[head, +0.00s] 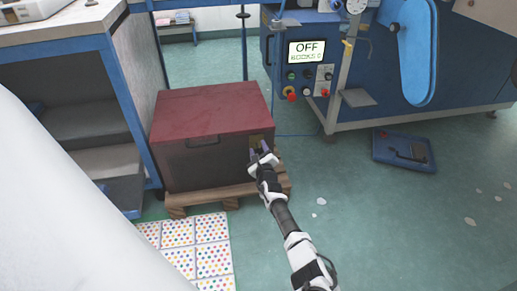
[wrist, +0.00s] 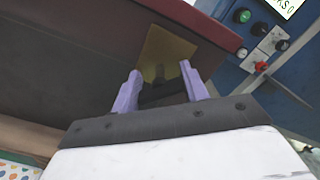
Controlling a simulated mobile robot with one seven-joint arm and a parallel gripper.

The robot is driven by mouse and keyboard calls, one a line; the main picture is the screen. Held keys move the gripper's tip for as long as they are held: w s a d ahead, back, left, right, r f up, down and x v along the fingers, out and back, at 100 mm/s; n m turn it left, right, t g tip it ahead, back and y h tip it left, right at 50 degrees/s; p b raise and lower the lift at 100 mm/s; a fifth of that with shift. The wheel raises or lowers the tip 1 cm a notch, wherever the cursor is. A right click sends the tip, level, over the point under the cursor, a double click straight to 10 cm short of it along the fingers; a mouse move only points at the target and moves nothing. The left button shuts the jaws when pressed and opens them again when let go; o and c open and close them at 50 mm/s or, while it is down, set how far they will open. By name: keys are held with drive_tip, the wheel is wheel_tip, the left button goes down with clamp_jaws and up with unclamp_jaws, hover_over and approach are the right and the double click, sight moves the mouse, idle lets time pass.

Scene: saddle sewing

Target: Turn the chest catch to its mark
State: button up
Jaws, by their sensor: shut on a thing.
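The chest (head: 205,135) has a red lid and dark brown sides and stands on a wooden pallet. A brass-coloured catch plate (head: 256,141) sits on its front at the right end; it shows larger in the wrist view (wrist: 168,50). My gripper (head: 261,156) is at this plate, reaching in from the front. In the wrist view its two purple fingers (wrist: 159,82) stand either side of the dark catch (wrist: 160,90), shut on it. The fingers hide part of the catch in the head view. I cannot make out the mark or the catch's exact angle.
A blue-framed shelf unit (head: 115,90) stands close to the chest's left. A blue machine with an OFF screen (head: 307,50) is behind right. Dotted mats (head: 195,245) lie in front; the floor at right is mostly clear.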

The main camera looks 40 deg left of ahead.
drive_tip(key=n+p, duration=0.2)
drive_tip(key=n, duration=0.3)
drive_tip(key=shift+r, duration=0.15)
drive_tip(key=shift+n+p, duration=0.55)
drive_tip(key=shift+n, duration=0.95)
drive_tip(key=o, duration=0.9)
